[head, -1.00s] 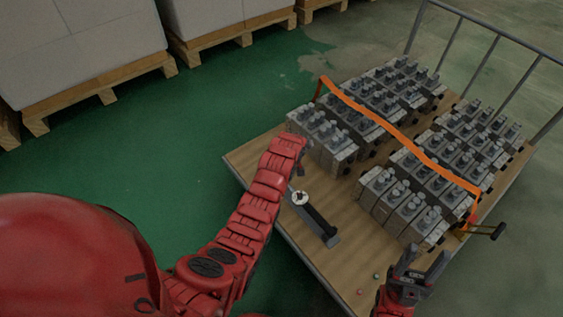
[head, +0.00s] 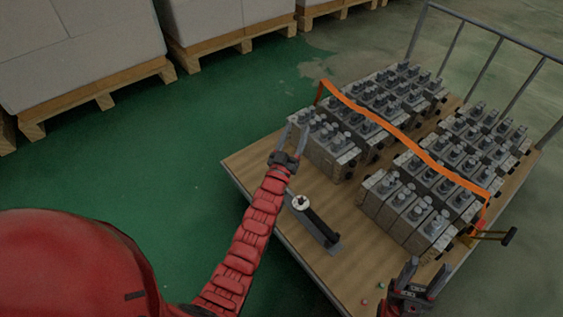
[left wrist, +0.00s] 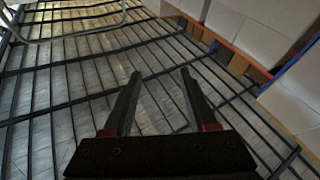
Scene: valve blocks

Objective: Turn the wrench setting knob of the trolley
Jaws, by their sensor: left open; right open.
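The wrench (head: 316,223), with a dark body and a pale round knob (head: 300,202) at its far end, lies on the wooden top of the trolley (head: 255,162) near its left edge. In the head view, my left gripper (head: 297,127) is open and empty, above and beyond the knob, apart from it, fingers pointing up and away. It also shows open in the left wrist view (left wrist: 161,73), with nothing between its fingers; neither wrench nor trolley shows there. My right gripper (head: 427,268) is open and empty at the lower right, by the trolley's near part.
Several grey valve blocks (head: 405,215) stand in rows on the trolley, with an orange strap (head: 400,135) across them. A dark-handled tool (head: 495,236) sticks out at the right. Two small coloured bits (head: 380,286) lie near the front. Boxes on pallets (head: 85,85) stand behind, left.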

